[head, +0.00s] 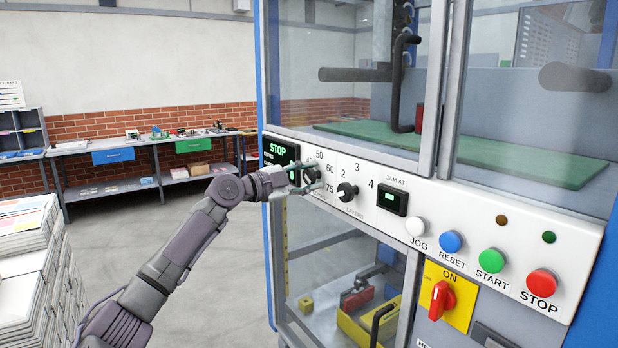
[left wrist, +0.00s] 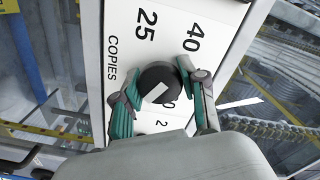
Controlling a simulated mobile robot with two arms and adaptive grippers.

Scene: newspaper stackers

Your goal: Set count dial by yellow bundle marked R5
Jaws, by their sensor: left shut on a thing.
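The count dial, a black knob (left wrist: 155,77) with a white mark, sits on the white panel beside the word COPIES. My left gripper (left wrist: 160,88) has its green-padded fingers closed on either side of this knob. In the head view, my left gripper (head: 309,178) reaches the left end of the panel and mostly covers the dial. The numbers 25 and 40 show in the left wrist view; 50, 60 and 75 show in the head view. I cannot tell which number the mark points to. No yellow bundle marked R5 can be made out. My right gripper is out of view.
A LAYERS knob (head: 347,192) is close to the right of my gripper. A JAM AT display (head: 392,200), push buttons and a red ON switch (head: 442,299) follow. A dark display (head: 279,153) reads STOP. Paper stacks (head: 30,265) stand at left.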

